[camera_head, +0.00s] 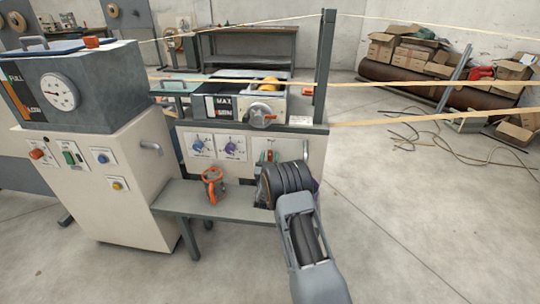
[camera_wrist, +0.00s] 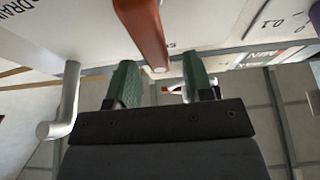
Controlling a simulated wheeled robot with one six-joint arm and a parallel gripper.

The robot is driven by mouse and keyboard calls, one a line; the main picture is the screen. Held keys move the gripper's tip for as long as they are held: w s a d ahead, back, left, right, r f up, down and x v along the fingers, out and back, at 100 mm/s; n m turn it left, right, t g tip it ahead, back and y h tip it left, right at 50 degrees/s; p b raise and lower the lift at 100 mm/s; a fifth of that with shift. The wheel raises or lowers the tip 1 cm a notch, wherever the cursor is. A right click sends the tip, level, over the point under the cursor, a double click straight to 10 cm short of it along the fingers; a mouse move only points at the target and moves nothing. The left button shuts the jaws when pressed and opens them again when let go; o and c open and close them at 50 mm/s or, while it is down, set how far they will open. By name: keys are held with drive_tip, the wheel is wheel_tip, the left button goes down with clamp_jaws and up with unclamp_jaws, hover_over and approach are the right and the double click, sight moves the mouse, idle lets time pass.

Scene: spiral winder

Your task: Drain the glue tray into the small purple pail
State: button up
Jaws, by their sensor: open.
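The glue tray (camera_head: 195,108) is the dark open trough on top of the machine, with a MAX label and a yellow roller at its right. A red-orange lever (camera_wrist: 145,32) hangs from the pale panel, beside partly cut-off lettering that looks like "DRAIN". My gripper (camera_wrist: 160,78) is open, with its two green fingers on either side of the lever's lower end and no clear contact. In the head view, my gripper (camera_head: 269,157) is small at the panel, partly hidden by my wrist. A purple patch beside my wrist may be the pail; it is mostly hidden.
A grey bent pipe (camera_wrist: 68,100) stands left of my fingers. An orange object (camera_head: 212,186) sits on the grey shelf (camera_head: 225,206) left of my arm. Blue and purple dials (camera_head: 232,147) are on the panel. Tan strips stretch across at right; open floor lies below them.

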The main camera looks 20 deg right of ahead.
drive_tip(key=shift+x, duration=1.15)
clamp_jaws()
